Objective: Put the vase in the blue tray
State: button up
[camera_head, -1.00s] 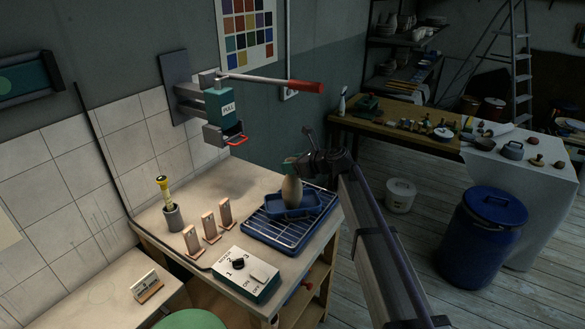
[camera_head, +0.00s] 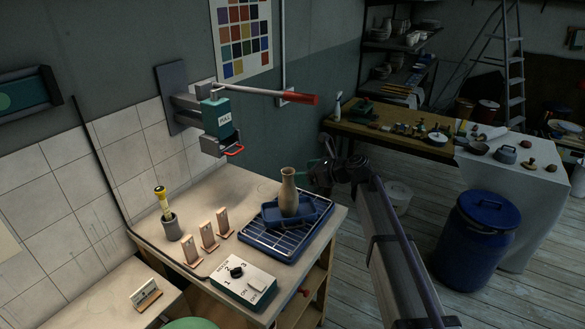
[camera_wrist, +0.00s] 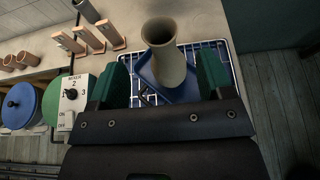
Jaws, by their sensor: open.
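The beige vase (camera_head: 288,194) stands upright in the blue tray (camera_head: 310,213), which sits on a wire rack over a larger blue base. In the wrist view the vase (camera_wrist: 168,52) shows its open mouth, with part of the blue tray (camera_wrist: 148,74) around its foot. My gripper (camera_head: 322,172) is just right of the vase in the head view. In the wrist view its green fingers (camera_wrist: 162,84) are spread wide, one on each side of the vase's lower part, with gaps between.
A mixer control box (camera_head: 243,279) and several small upright wooden stands (camera_head: 209,236) are left of the rack. A grey cup with a yellow-topped tool (camera_head: 171,226) is behind them. A wall-mounted lever press (camera_head: 218,118) hangs above the bench. A blue barrel (camera_head: 480,235) stands at right.

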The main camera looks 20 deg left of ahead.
jog(key=s+d+f+n+g+h, duration=0.1)
jog(key=s+d+f+n+h, duration=0.2)
jog(key=s+d+n, duration=0.4)
jog(key=s+d+f+n+g+h, duration=0.1)
jog(key=s+d+f+n+h, duration=0.2)
jog(key=s+d, duration=0.9)
jog(key=s+d+f+n+h, duration=0.3)
jog(key=s+d+n+h, duration=0.4)
jog(key=d, duration=1.4)
jog(key=s+n+p, duration=0.1)
jog(key=s+n, duration=0.1)
jog(key=n, duration=0.1)
jog(key=shift+s+n+g, duration=0.3)
jog(key=shift+s+g, duration=0.1)
jog(key=shift+a, duration=0.1)
jog(key=shift+c, duration=0.2)
